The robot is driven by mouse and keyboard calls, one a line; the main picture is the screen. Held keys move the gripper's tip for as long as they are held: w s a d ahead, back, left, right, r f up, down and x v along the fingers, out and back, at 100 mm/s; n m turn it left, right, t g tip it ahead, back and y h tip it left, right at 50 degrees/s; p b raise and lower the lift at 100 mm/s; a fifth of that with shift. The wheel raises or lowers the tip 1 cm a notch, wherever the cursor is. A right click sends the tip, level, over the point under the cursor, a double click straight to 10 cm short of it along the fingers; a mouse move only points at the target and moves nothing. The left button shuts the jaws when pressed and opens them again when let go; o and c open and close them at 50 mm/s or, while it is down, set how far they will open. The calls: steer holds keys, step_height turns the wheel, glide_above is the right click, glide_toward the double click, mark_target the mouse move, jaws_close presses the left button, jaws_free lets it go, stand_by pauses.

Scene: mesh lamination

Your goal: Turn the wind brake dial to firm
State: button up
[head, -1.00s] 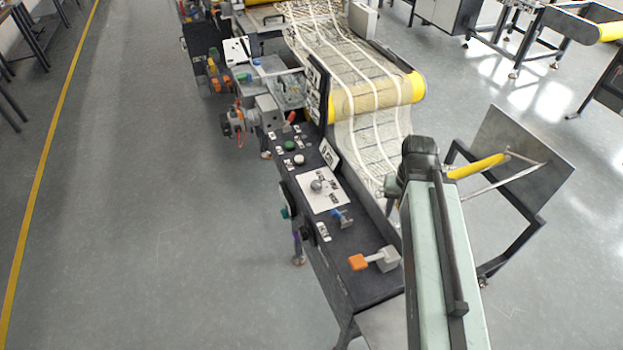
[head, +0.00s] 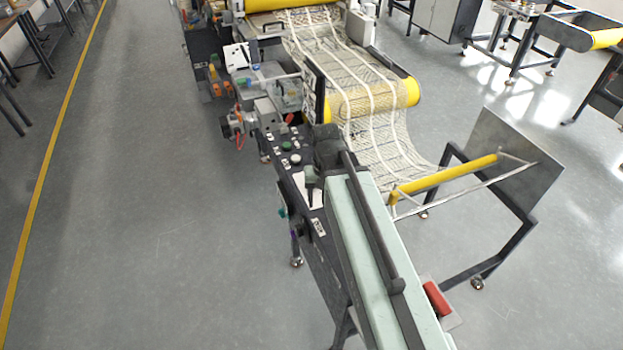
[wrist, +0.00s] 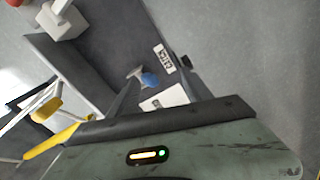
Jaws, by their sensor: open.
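The white dial plate (head: 302,188) lies on the dark sloping control panel (head: 324,239). My arm covers most of it in the head view, and its grey knob is hidden. In the wrist view a strip of a white plate (wrist: 166,98) shows just past the dark edge of my gripper housing. My gripper (wrist: 162,76) appears open, with nothing seen between its fingers. In the head view its end (head: 312,186) hangs over the plate; I cannot tell whether it touches.
Green (head: 286,146) and white (head: 295,159) buttons sit farther up the panel. A pale block with a handle (wrist: 63,22) is at the panel's other end. The mesh web (head: 380,150) and a stand with a yellow roller (head: 445,178) are to the right. Open floor lies left.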

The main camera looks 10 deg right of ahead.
steer(key=w+m, duration=0.2)
steer(key=w, duration=0.4)
steer(key=w+f+m+b, duration=0.1)
steer(key=w+m, duration=0.2)
steer(key=w, duration=0.3)
steer(key=w+m, duration=0.3)
steer(key=w, duration=0.3)
steer(key=shift+w+d+f, duration=0.1)
steer(key=shift+w+f, duration=0.2)
steer(key=shift+f, duration=0.05)
steer(key=shift+s+f+b, duration=0.15)
steer(key=shift+b, duration=0.15)
step_height(320, 180, down, 8)
steer(key=b, duration=0.7)
steer(key=shift+b, duration=0.35)
steer(key=shift+r, duration=0.25)
jaws_close()
